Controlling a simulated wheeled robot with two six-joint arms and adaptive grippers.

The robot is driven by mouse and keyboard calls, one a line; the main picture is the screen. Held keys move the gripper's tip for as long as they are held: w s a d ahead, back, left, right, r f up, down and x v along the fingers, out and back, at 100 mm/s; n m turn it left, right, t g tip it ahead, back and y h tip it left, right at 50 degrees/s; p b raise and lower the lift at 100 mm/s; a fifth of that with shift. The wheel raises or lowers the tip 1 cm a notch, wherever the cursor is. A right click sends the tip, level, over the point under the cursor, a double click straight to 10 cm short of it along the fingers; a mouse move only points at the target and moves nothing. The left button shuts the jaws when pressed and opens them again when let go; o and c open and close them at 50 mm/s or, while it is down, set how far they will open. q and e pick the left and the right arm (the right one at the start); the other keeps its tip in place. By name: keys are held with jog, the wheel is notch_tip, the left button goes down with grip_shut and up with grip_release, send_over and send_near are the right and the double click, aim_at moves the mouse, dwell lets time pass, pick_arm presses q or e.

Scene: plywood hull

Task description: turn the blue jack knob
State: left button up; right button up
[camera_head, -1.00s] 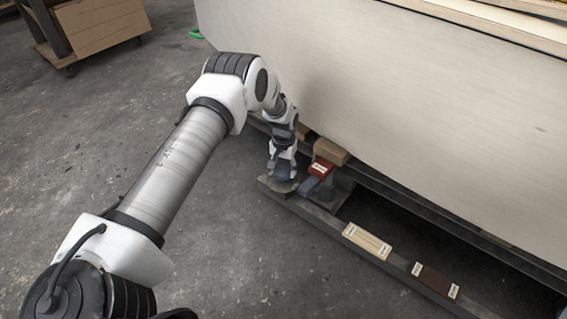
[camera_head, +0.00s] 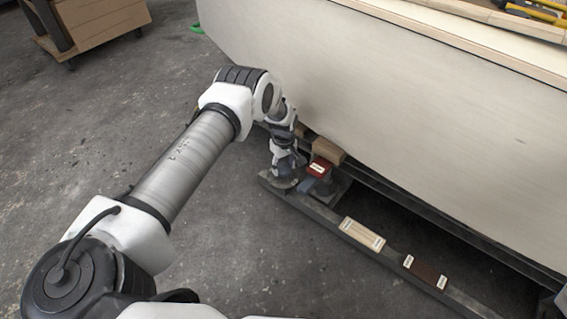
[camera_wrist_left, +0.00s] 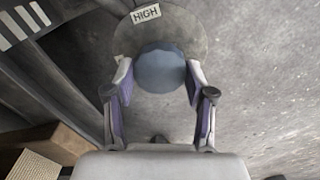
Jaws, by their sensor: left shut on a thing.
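The blue jack knob (camera_wrist_left: 160,68) shows in the left wrist view as a round blue-grey knob on a grey round plate (camera_wrist_left: 185,30) with a "HIGH" label. My left gripper (camera_wrist_left: 160,80) has one finger on each side of the knob and is shut on it. In the head view my left gripper (camera_head: 285,178) points down at the far end of the dark rail, where it mostly hides the knob. A red labelled block (camera_head: 319,168) is just right of it. My right gripper is not in view.
The pale plywood hull (camera_head: 400,120) rises close behind the gripper. A wooden block (camera_head: 328,150) sits under its edge. A cream labelled piece (camera_head: 362,234) and a dark brown one (camera_head: 425,272) lie along the dark rail (camera_head: 320,213). Open floor lies left.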

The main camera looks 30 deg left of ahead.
aim_at(284, 167)
pick_arm(q)
jog(key=shift+n+p, duration=0.35)
jog(key=shift+n, duration=1.55)
jog(key=o, duration=1.2)
jog(key=shift+f, duration=0.1)
jog(key=shift+c, duration=0.2)
notch_tip(284, 167, up, 12)
